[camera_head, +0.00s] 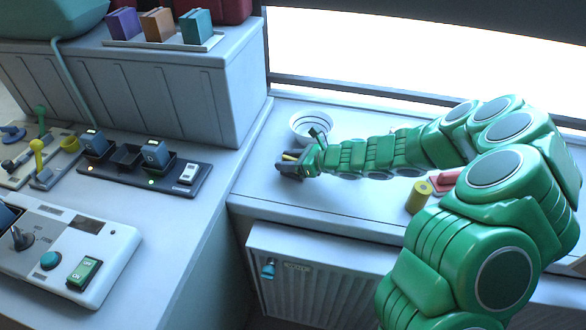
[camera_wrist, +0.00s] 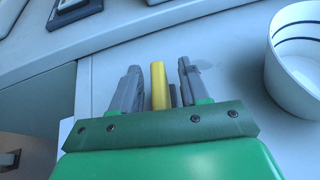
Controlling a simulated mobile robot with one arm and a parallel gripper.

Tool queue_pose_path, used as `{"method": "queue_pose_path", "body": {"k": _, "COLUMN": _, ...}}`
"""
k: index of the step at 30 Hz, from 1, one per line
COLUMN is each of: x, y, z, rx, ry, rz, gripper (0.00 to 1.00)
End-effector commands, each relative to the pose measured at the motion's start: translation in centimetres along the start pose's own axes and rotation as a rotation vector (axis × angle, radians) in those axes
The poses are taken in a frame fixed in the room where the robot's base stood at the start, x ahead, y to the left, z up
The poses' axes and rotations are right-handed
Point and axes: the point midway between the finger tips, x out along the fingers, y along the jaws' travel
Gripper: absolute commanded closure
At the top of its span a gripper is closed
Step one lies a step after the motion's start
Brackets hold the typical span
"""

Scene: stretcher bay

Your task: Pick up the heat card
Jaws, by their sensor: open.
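My gripper (camera_head: 290,161) is low over the white counter, its fingers spread. In the wrist view my gripper (camera_wrist: 158,78) has a narrow yellow piece (camera_wrist: 158,88) between its fingers, with gaps on both sides. A small dark piece (camera_wrist: 173,95) sits just right of it.
A white bowl with dark bands (camera_head: 312,124) stands close behind my gripper; it is at right in the wrist view (camera_wrist: 300,85). A yellow roll (camera_head: 419,197) and a red item (camera_head: 444,182) lie near my arm. A black charger strip (camera_head: 205,183) is on the left counter.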

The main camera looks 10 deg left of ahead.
Motion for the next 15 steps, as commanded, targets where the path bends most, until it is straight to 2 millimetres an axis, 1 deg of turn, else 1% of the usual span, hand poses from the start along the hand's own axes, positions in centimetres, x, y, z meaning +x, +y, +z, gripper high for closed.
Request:
{"method": "queue_pose_path", "body": {"k": 7, "x": 0.09, "y": 0.00, "z": -0.01, "rx": 0.000, "ry": 0.000, "rz": 0.000, "gripper": 0.55}}
{"method": "queue_pose_path", "body": {"k": 8, "x": 0.09, "y": 0.00, "z": -0.01, "rx": 0.000, "ry": 0.000, "rz": 0.000, "gripper": 0.58}}
{"method": "queue_pose_path", "body": {"k": 15, "x": 0.08, "y": 0.00, "z": -0.02, "rx": 0.000, "ry": 0.000, "rz": 0.000, "gripper": 0.95}}
